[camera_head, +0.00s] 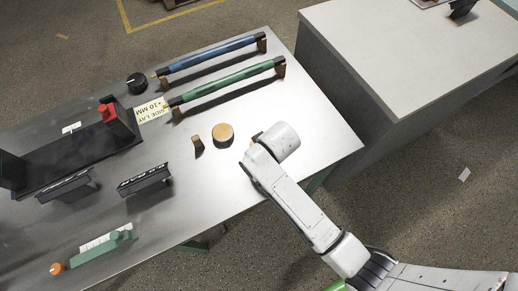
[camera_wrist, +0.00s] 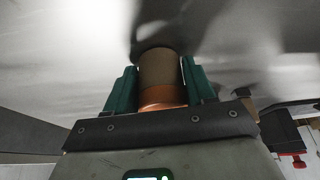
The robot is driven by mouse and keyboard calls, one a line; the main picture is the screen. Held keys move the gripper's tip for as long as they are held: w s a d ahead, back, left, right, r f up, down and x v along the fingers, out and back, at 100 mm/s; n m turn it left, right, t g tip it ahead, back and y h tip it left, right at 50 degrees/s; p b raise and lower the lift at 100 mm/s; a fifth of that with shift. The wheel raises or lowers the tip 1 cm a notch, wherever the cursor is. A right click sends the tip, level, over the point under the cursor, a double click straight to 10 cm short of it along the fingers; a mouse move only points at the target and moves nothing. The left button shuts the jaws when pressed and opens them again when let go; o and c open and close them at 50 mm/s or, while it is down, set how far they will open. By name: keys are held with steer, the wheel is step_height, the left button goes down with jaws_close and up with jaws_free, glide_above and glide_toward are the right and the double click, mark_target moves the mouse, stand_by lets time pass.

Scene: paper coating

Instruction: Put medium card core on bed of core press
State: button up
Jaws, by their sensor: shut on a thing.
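My gripper (camera_wrist: 160,82) is shut on a brown card core (camera_wrist: 159,68) with a copper-coloured lower band, held between two green fingers in the wrist view. I take it for the medium core. In the head view my wrist hides most of it; a small brown patch (camera_head: 256,136) shows at the gripper, over the right part of the metal table. A wide core (camera_head: 222,135) and a small narrow core (camera_head: 198,146) stand to the left, apart from the gripper. A long black machine with a red block (camera_head: 107,114) stands at the left; I cannot tell if it is the core press.
Blue (camera_head: 215,56) and green (camera_head: 225,86) rollers lie on supports at the back of the metal table (camera_head: 310,128). A black knob (camera_head: 136,82), a label card (camera_head: 152,110), black racks (camera_head: 144,180) and a green device (camera_head: 104,246) are around. A grey cabinet (camera_head: 400,50) stands right.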

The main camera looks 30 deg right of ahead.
steer(key=shift+f, duration=0.15)
steer(key=o, duration=1)
steer(key=a+v, duration=0.1)
steer(key=v, duration=1.1)
steer(key=s+d+f+g, duration=0.1)
steer(key=s+d, duration=0.2)
steer(key=s, duration=0.3)
steer(key=s+d+f+m+g, duration=0.1)
steer(key=s+d, duration=0.3)
steer(key=s, duration=0.2)
steer(key=s+d+f+m+g, duration=0.1)
steer(key=s+d, duration=0.3)
steer(key=s, duration=0.2)
steer(key=shift+s+f+g+h, duration=0.1)
steer(key=shift+s+g+h, duration=0.2)
steer(key=shift+h, duration=0.1)
